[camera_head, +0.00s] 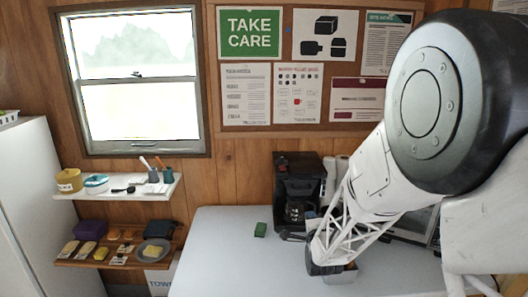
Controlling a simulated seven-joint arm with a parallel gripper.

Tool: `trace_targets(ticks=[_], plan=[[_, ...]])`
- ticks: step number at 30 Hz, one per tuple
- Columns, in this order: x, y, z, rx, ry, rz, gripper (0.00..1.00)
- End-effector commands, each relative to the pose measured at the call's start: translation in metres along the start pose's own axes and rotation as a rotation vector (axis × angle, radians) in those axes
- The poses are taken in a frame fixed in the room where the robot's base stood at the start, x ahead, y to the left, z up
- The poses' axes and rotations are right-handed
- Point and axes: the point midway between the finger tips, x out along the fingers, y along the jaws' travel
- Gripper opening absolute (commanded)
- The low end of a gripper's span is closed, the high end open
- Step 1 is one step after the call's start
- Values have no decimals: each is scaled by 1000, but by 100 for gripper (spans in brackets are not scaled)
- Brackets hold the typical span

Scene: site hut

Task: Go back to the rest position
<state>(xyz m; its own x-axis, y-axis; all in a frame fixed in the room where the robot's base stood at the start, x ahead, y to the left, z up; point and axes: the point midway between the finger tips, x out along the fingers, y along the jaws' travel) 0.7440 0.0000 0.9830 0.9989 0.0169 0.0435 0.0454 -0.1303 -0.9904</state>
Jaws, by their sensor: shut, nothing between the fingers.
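My arm reaches in from the right, and its white lattice forearm slopes down to the left over the table. My gripper (322,268) is the small dark end low over the table (225,265). It is shut with nothing in it. A small grey container (343,277) is close beside it; I cannot tell whether they touch. The fingertips are mostly hidden by my arm.
The table's left part is clear. Wall shelves (112,192) with small items hang left, beside a white cabinet (40,215).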

Motion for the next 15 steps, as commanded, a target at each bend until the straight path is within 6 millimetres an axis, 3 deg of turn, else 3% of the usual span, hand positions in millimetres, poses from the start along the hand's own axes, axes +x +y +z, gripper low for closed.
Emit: trace_targets(ticks=[8,15], plan=[[-27,-46,-7,-234,-48,220,0],[-70,-79,-12,-445,-140,414,0]])
